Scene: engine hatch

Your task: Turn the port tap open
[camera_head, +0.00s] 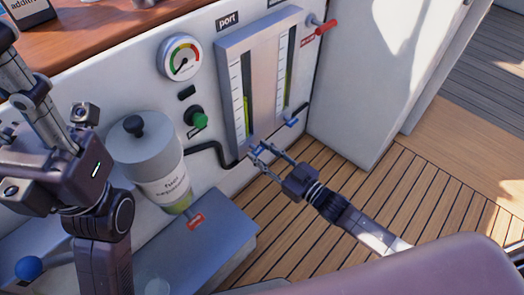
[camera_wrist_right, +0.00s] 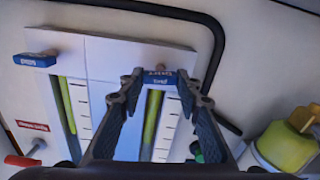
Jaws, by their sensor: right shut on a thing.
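The port tap (camera_wrist_right: 158,77) is a small blue handle lettered "port" in the right wrist view, at the edge of the grey gauge panel (camera_wrist_right: 110,52). My right gripper (camera_wrist_right: 157,80) has its two fingers closed on either side of this handle. In the head view my right gripper (camera_head: 258,153) reaches the lower left corner of the panel (camera_head: 232,75), and its fingers largely hide the port tap. A "port" label (camera_head: 228,20) is above the panel. My left arm stands at the left of the head view; its gripper is out of the picture.
A second blue tap (camera_head: 291,123) sits at the panel's lower right; it also shows in the right wrist view (camera_wrist_right: 34,60). Nearby are a red handle (camera_head: 326,27), a green knob (camera_head: 198,119), a round gauge (camera_head: 181,57) and a fuel separator (camera_head: 150,160). The plank floor (camera_head: 330,165) is clear.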

